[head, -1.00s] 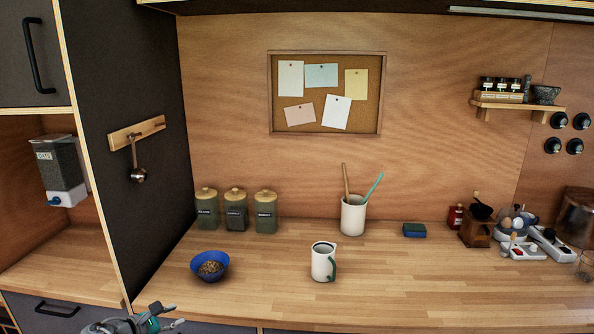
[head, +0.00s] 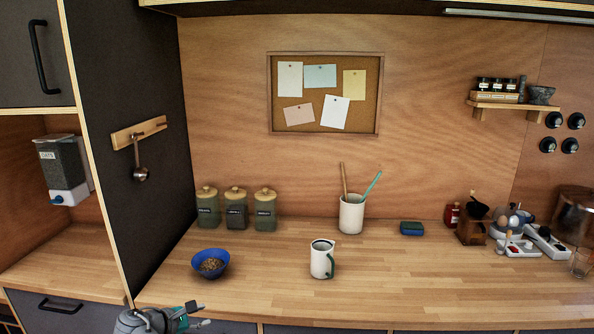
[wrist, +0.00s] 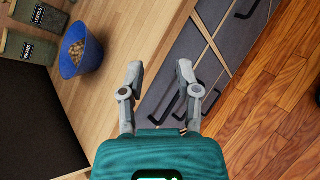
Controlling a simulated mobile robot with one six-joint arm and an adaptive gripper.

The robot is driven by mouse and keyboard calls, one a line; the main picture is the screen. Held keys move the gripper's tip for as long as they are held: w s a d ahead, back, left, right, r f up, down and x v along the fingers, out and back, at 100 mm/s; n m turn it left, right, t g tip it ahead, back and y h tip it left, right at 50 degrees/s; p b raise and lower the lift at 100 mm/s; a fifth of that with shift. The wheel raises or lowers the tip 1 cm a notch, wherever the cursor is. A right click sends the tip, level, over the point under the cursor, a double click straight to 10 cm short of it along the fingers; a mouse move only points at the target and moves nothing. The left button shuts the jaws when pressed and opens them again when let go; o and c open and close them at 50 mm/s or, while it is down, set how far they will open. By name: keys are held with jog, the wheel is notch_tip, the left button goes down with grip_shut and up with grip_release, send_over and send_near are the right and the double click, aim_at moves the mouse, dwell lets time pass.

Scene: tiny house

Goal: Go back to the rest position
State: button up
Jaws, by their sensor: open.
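My gripper (wrist: 160,82) is open and empty in the wrist view, its two grey fingers apart over the front edge of the wooden counter. In the head view my gripper (head: 198,314) shows at the bottom left, in front of the counter edge and below the blue bowl (head: 211,264). The bowl holds brown pieces and stands on the counter; it also shows at the upper left of the wrist view (wrist: 70,64). The gripper touches nothing that I can see.
On the counter (head: 420,285) stand a white pitcher (head: 322,259), several lidded canisters (head: 236,211), a utensil crock (head: 351,216) and a sponge (head: 411,228). A grinder (head: 472,228) and small items crowd the right. Drawer fronts with handles (wrist: 194,105) and wooden floor (wrist: 275,110) lie below.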

jog(key=d+f+m+g+y+p, duration=0.1)
jog(key=d+f+m+g, duration=0.3)
jog(key=d, duration=0.7)
jog(key=d+m+g+y, duration=0.15)
jog(key=d+m, duration=0.35)
jog(key=d, duration=0.6)
jog(key=d+f+m+g+y+p, duration=0.1)
jog(key=d+f+m+g, duration=0.3)
jog(key=d, duration=0.6)
jog(key=s+d+r+m+y, duration=0.1)
jog(key=s+d+m+y, duration=0.3)
jog(key=d+m, duration=0.4)
jog(key=shift+s+d+p, duration=0.45)
jog(key=shift+s+d, duration=0.45)
jog(key=shift+d, duration=0.2)
jog(key=shift+g, duration=0.25)
